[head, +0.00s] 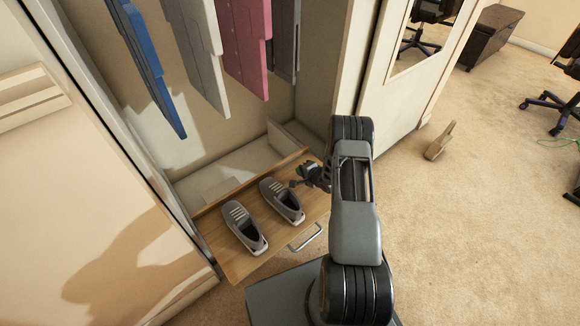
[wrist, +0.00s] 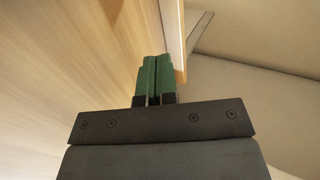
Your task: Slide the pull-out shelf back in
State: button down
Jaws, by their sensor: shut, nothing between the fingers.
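The wooden pull-out shelf (head: 248,262) stands out from the bottom of an open wardrobe, with a pair of grey shoes (head: 243,226) on it. A metal bar handle (head: 305,237) is on its front edge. My gripper (head: 297,183) is over the right part of the shelf, to the right of the shoes, partly hidden by my arm. In the wrist view its green fingers (wrist: 155,80) are shut together with nothing between them, close to a wooden surface (wrist: 70,70) and a lighter wooden edge (wrist: 172,35). Whether they touch either cannot be told.
Blue, white, pink and grey garments (head: 247,45) hang above the shelf. A closed wardrobe door (head: 90,200) is on the left and a mirrored cabinet (head: 400,85) on the right. A small beige object (head: 440,141) lies on the carpet. The floor at right is mostly clear.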

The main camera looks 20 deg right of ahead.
aim_at(286, 162)
jog(key=b+x, duration=0.1)
jog(key=x, duration=0.1)
jog(key=r+x, duration=0.1)
jog(key=x, duration=0.1)
jog(key=b+x, duration=0.1)
jog(key=x, duration=0.2)
jog(key=shift+w+r+b, duration=0.2)
jog(key=shift+w+b, duration=0.1)
jog(key=shift+b, duration=0.05)
jog(key=shift+w+a, duration=0.2)
jog(key=shift+w, duration=0.15)
